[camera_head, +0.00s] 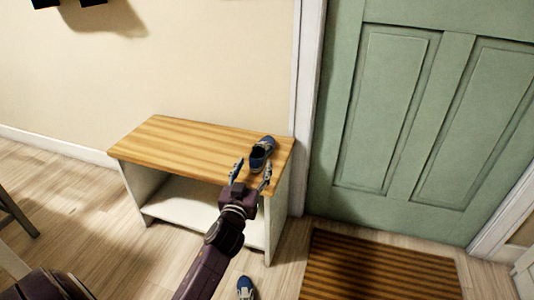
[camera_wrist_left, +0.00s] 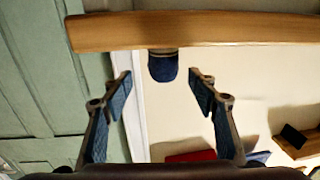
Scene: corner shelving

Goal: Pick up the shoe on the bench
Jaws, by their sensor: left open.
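In the left wrist view, which looks upside down, the shoe's dark blue end (camera_wrist_left: 163,66) shows between and beyond the open fingers (camera_wrist_left: 161,84). The bench top's edge (camera_wrist_left: 200,31) runs across the top of that view. The fingers do not appear to touch the shoe. My right gripper is not in view.
Another blue shoe (camera_head: 245,288) lies on the floor below the bench. A brown striped doormat (camera_head: 380,268) lies before the green door (camera_head: 400,120). The bench top left of the shoe is clear. A white lower shelf (camera_head: 185,205) is under it.

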